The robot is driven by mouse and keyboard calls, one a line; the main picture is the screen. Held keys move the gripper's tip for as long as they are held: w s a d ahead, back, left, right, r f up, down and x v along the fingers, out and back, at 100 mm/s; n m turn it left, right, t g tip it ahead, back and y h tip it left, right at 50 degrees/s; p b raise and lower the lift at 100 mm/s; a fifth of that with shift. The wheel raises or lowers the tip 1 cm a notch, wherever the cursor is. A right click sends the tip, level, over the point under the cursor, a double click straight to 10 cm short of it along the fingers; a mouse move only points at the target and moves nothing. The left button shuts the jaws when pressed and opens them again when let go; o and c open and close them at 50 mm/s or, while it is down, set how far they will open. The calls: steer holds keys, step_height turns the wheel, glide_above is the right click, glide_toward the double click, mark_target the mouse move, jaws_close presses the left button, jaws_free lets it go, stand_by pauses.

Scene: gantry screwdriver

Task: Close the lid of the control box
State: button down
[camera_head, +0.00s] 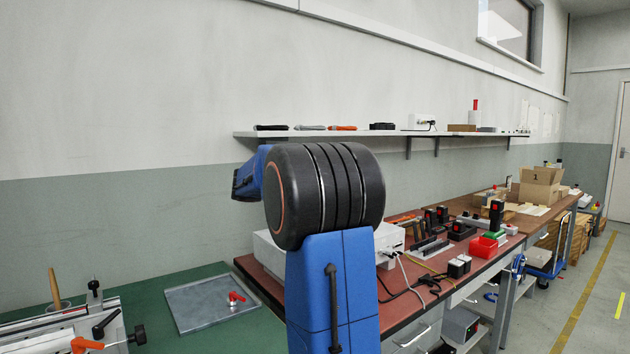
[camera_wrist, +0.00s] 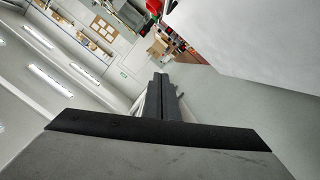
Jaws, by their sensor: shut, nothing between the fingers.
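A white box (camera_head: 390,240) stands on the red-brown bench, largely hidden behind my blue and black arm. It may be the control box, but I cannot tell, and its lid cannot be made out. My gripper (camera_wrist: 161,96) shows in the wrist view with its dark fingers together and nothing between them. In the head view the gripper is hidden by my arm. The wrist view is tilted and shows no clear control box.
A green table (camera_head: 150,325) at the left holds a shallow grey tray (camera_head: 190,315) and a metal fixture (camera_head: 60,325). The red-brown bench (camera_head: 405,310) carries cables, black tools and a red bin (camera_head: 484,247). A wall shelf (camera_head: 370,133) runs above.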

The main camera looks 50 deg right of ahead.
steer(key=s+f+m, duration=0.1)
steer(key=f, duration=0.2)
steer(key=s+f+m+t, duration=0.1)
steer(key=s+f, duration=0.1)
steer(key=f, duration=0.2)
steer(key=s+a+f+m, duration=0.1)
steer(key=f+m, duration=0.1)
steer(key=f, duration=0.2)
steer(key=shift+s+f+t, duration=0.25)
steer(key=shift+s+t, duration=0.05)
steer(key=shift+s, duration=0.05)
steer(key=shift+s+a+f, duration=0.1)
steer(key=shift+f, duration=0.85)
